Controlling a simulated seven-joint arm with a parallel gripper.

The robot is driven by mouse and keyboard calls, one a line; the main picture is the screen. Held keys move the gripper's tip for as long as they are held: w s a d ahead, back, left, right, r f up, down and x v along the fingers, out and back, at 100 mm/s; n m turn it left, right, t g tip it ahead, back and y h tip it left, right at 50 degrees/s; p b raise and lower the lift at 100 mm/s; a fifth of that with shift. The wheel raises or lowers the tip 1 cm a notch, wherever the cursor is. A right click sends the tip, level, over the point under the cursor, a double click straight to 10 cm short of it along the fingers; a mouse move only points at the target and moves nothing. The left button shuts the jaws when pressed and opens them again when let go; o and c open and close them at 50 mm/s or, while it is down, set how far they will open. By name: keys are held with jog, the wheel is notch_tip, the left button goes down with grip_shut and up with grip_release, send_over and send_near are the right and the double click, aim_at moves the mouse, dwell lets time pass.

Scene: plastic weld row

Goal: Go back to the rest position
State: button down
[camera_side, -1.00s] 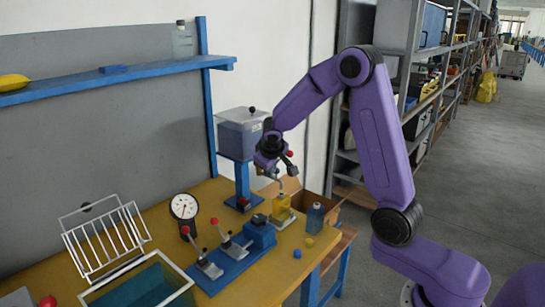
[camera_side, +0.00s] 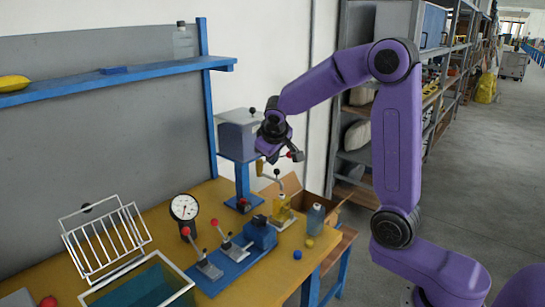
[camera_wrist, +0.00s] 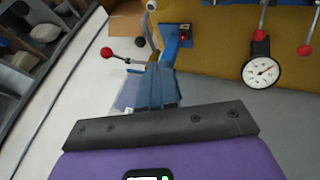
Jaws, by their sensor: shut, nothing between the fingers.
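My gripper (camera_side: 267,158) hangs high above the right part of the yellow workbench (camera_side: 212,192), close in the picture to the grey box-shaped press head (camera_side: 240,135). In the wrist view my gripper (camera_wrist: 160,80) shows as blue fingers closed together on a dark bar, with nothing held. The side view shows the fingers too small to make out in detail. A red-knobbed lever (camera_side: 290,154) shows beside the gripper. In the wrist view, a red-knobbed lever (camera_wrist: 107,52) appears just left of the fingers.
A yellow part (camera_side: 282,216) and a blue-grey bottle (camera_side: 316,218) stand at the bench's right end, near an open cardboard box (camera_side: 333,206). Clamps with red knobs (camera_side: 226,245), a dial gauge (camera_side: 184,208), a wire rack (camera_side: 104,240) and a teal bin (camera_side: 150,285) stand left.

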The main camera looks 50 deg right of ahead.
jog(key=s+a+f+n+y, duration=0.1)
jog(key=s+a+n+y, duration=0.15)
jog(key=s+a, duration=0.4)
jog(key=s+a+f+n+g+y, duration=0.1)
jog(key=s+a+n, duration=0.1)
jog(key=s, duration=0.7)
jog(key=s+a+f+n+g, duration=0.1)
jog(key=s+a+n+g, duration=0.1)
jog(key=s, duration=0.7)
jog(key=s+a+f+n+g+y, duration=0.1)
jog(key=s+a+n, duration=0.2)
jog(key=s+n, duration=0.3)
jog(key=s, duration=0.3)
jog(key=shift+s+a+f+g+y, duration=0.15)
jog(key=shift+s+a+g+y, duration=0.1)
jog(key=shift+g+y, duration=0.1)
